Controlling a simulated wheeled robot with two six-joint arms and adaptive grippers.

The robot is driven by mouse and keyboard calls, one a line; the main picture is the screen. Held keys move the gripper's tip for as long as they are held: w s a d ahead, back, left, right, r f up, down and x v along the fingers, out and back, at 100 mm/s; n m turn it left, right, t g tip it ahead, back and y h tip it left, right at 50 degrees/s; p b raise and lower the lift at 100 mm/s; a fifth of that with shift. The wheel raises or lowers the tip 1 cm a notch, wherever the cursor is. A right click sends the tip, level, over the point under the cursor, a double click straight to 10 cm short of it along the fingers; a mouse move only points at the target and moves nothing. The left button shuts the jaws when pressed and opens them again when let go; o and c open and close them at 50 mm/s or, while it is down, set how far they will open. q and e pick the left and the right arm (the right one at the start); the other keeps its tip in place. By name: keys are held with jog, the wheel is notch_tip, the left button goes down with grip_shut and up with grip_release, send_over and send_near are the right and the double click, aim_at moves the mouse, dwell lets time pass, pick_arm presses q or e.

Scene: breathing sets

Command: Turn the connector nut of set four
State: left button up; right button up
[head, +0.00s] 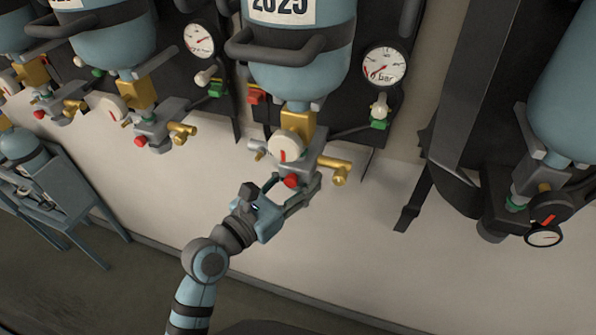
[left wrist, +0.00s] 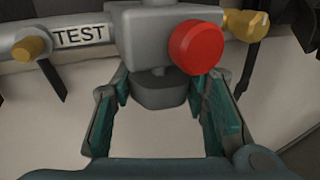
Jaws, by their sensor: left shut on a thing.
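A blue cylinder (head: 300,75) marked 2025 hangs upside down on the wall rack in the head view. Below it are a brass fitting (head: 298,119), a grey valve block (head: 311,150) and a red knob (head: 291,181). No set number is readable. My left gripper (head: 292,191) reaches up from below to the underside of this block. In the left wrist view, its two teal-padded fingers are on either side of a grey connector nut (left wrist: 160,93) under the block, shut on it. The red knob (left wrist: 195,47) is just above the right finger. My right gripper is out of view.
Similar sets hang to the left (head: 140,92) and right (head: 560,110). Brass outlets (head: 333,165) stick out beside the block. A pressure gauge (head: 384,65) is at upper right. A TEST label (left wrist: 80,34) shows left of the block. The pale wall below is clear.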

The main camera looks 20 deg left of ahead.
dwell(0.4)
pick_arm(q)
jog(key=o, duration=1.2)
jog(key=shift+w, duration=0.15)
jog(key=shift+c, duration=0.2)
jog(key=v, duration=1.2)
